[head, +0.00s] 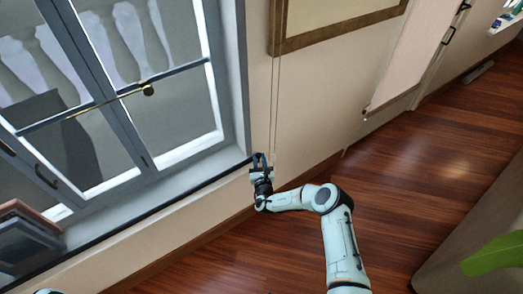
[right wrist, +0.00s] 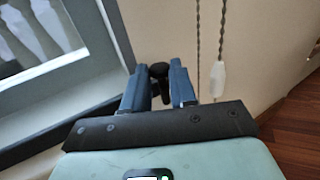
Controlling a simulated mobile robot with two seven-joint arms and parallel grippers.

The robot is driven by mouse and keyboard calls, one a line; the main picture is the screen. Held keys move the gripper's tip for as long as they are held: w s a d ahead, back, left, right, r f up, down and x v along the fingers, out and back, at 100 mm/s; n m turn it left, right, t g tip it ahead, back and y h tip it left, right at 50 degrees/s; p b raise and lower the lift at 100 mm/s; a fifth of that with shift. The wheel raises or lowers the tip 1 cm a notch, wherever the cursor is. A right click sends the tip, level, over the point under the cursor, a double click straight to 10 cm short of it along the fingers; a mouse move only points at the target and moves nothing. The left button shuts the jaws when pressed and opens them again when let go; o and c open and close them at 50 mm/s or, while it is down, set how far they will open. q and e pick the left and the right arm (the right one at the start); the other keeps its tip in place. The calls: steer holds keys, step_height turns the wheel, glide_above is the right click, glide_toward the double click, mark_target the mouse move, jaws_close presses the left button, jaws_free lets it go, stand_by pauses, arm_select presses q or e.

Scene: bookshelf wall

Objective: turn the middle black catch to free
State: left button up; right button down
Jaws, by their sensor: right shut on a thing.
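My right gripper (head: 262,160) is at the lower right corner of the window frame, at the end of my right arm. In the right wrist view its two blue-grey fingers (right wrist: 158,90) are closed around a small black catch (right wrist: 158,71) with a rounded head. The fingers hide most of the catch's sides, so I cannot tell which way it is turned. I see no other catch close to it in the wrist view, so its place as the middle one cannot be told. My left gripper is not in view.
The grey window (head: 145,160) has a brass-coloured bar with a knob (head: 148,90) and a dark handle (head: 46,178). Twisted cords with a white pull (right wrist: 218,78) hang close right of the gripper. A framed picture (head: 340,22) is above. Wooden floor (head: 420,160) lies open at right.

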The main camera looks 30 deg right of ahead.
steer(key=m+h+p, duration=0.1)
steer(key=g+h+p, duration=0.1)
steer(key=m+h+p, duration=0.1)
steer(key=shift+w+a+r+m+g+h, duration=0.25)
steer(key=shift+a+m+g+h, duration=0.05)
steer(key=shift+g, duration=0.1)
steer(key=shift+f+m+g+h+p, duration=0.1)
steer(key=shift+m+g+h+p, duration=0.3)
steer(key=shift+h+p, duration=0.1)
steer(key=shift+a+f+m+g+h, duration=0.15)
steer(key=shift+m+g+h, duration=0.55)
steer(key=shift+h, duration=0.1)
steer(key=shift+w+m+g+h, duration=0.1)
steer(key=shift+m+g+h, duration=0.5)
steer(key=shift+g, duration=0.2)
arm_select(q)
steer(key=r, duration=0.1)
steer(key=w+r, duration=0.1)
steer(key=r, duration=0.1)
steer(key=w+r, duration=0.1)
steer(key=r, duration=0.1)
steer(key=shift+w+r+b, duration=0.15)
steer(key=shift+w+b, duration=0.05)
steer(key=shift+b, duration=0.15)
arm_select(e)
steer(key=shift+m+g+h, duration=0.3)
steer(key=shift+w, duration=0.1)
steer(key=c, duration=1.2)
jaws_free()
